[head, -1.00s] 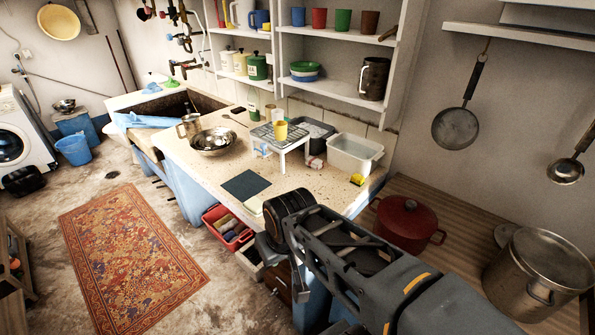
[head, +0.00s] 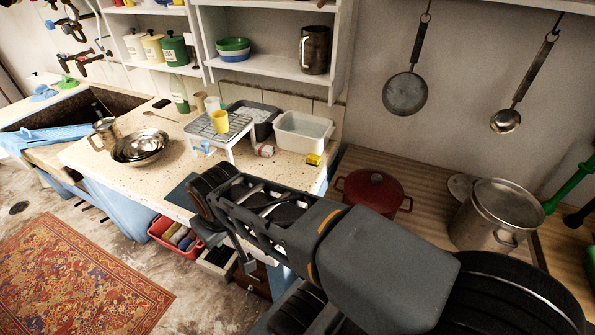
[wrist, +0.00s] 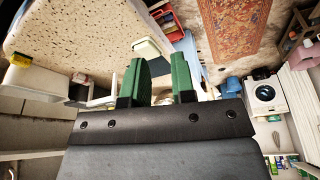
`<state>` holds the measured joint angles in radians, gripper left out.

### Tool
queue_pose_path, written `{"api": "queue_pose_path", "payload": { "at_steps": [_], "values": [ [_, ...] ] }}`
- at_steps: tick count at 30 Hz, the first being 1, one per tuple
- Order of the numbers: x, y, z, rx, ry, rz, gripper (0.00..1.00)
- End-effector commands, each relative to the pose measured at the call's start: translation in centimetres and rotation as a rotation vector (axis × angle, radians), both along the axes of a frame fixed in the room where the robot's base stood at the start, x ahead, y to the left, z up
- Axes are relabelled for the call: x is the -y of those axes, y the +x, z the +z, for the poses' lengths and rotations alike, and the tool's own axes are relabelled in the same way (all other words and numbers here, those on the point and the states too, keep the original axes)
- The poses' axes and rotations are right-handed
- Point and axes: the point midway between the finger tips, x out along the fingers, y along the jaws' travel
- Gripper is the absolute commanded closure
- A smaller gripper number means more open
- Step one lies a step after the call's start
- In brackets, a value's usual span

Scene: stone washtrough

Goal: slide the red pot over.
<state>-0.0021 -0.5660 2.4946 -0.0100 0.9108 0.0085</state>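The red pot (head: 372,190) has a red lid and two side handles. In the head view it stands upright on the brown wooden worktop (head: 418,178), behind my arm. My arm crosses in front and hides part of the worktop nearer to me. My gripper (wrist: 163,82) shows in the wrist view as two green fingers held apart, with nothing between them. The red pot is not visible in the wrist view. I cannot tell the distance from gripper to pot.
A tall steel pot (head: 496,214) stands right of the red pot, with a small gap. Left are a white basin (head: 302,132) and a yellow item (head: 314,159) on the pale counter. A pan (head: 405,94) and ladle hang above. A green bar (head: 568,186) juts in at right.

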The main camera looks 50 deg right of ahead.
Motion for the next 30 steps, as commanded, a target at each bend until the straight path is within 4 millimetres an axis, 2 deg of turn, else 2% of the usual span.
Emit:
{"api": "queue_pose_path", "payload": {
  "at_steps": [2, 5, 12, 15, 18, 21, 24, 30],
  "values": [
    [1.2, 0.6, -0.7, -0.045, -0.033, -0.039, 0.76],
    [4.3, 1.9, -1.6, -0.141, -0.115, -0.134, 0.76],
    [16.2, 4.6, -4.2, -0.429, -0.42, -0.479, 0.76],
    [20.8, 5.1, -5.1, -0.519, -0.55, -0.611, 0.76],
    [24.7, 5.3, -5.9, -0.586, -0.665, -0.716, 0.76],
    [27.4, 5.4, -6.4, -0.63, -0.754, -0.793, 0.76],
    [29.1, 5.3, -6.7, -0.654, -0.814, -0.843, 0.76],
    [30.3, 5.3, -6.8, -0.668, -0.857, -0.874, 0.76]
  ]
}}
